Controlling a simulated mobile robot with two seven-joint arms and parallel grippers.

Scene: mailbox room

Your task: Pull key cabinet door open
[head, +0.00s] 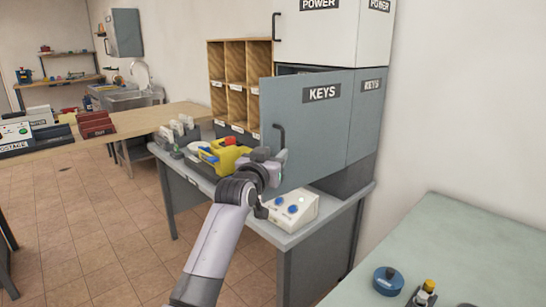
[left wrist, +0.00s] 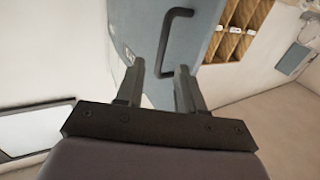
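The key cabinet door (head: 306,128) is a grey-blue panel labelled KEYS, standing above the desk. Its left edge juts past the cabinet above, and a dark strip shows behind its top edge; it looks ajar, by how much I cannot tell. The black bar handle (head: 281,136) is near its left edge. My left gripper (head: 268,157) is at the handle's lower part. In the left wrist view, the fingers (left wrist: 160,82) are apart, with the handle (left wrist: 166,42) ahead of and partly between the tips. Contact is unclear. My right gripper is out of view.
A desk (head: 275,232) below holds a white box with blue buttons (head: 292,208) and a yellow item (head: 224,156) near my left gripper. A white POWER cabinet (head: 316,38) sits above. A green table (head: 450,240) stands at right. Floor at left is clear.

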